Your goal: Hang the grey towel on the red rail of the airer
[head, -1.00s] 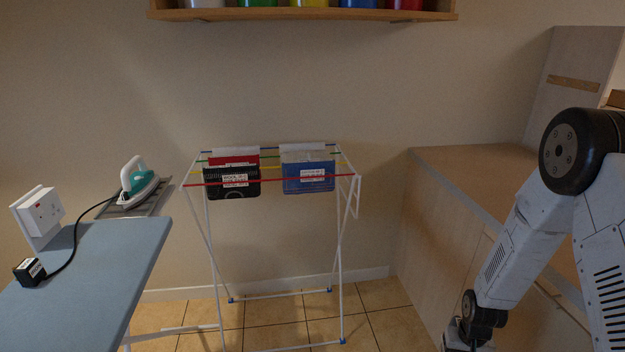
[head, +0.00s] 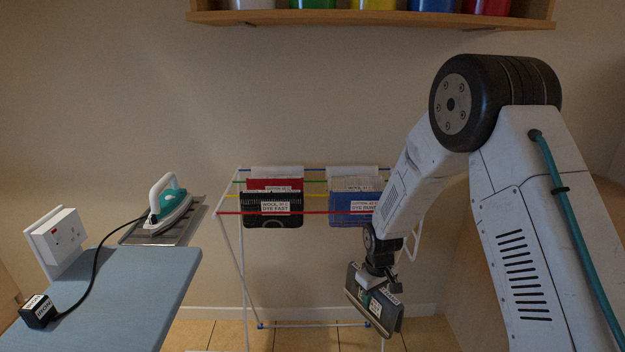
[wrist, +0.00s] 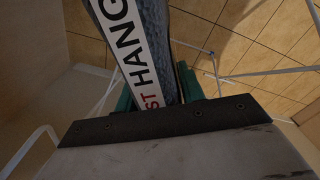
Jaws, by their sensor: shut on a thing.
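The grey towel (head: 378,312) hangs tilted from my gripper (head: 374,282), in front of the airer's right legs and below its rails. In the wrist view the dark grey towel (wrist: 176,50) is between the teal fingers (wrist: 158,95). It bears a white label with "HANG" and "ST" readable; the rest is cut off. My gripper is shut on it. The red rail (head: 310,213) is the nearest rail of the white airer (head: 241,265). Its right end is hidden behind my arm. A black cloth (head: 271,222) and a blue cloth (head: 350,219) are on the airer.
A red cloth (head: 275,185) and pale cloths hang further back on the airer. An ironing board (head: 130,290) with an iron (head: 170,205), a socket box (head: 58,240) and a black plug (head: 38,311) stands left. A shelf (head: 400,18) is above.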

